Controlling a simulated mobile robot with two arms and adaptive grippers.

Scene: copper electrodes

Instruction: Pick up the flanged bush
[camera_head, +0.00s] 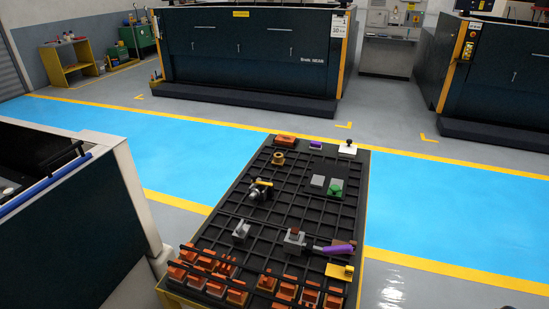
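A small brass-brown piece with a round top (278,158) stands near the far left part of the dark grid-topped table (225,206). It looks like the flanged bush, but it is too small to be certain. It stands apart from the pieces around it, and nothing covers it. Neither of my grippers shows in the head view.
The table also holds a grey-and-black device with a yellow top (260,190), a green piece (336,188), a purple-handled tool (330,249), and several orange electrodes (236,293) at the near end. A white-edged machine (128,185) stands close on the left. Blue floor (440,210) is clear.

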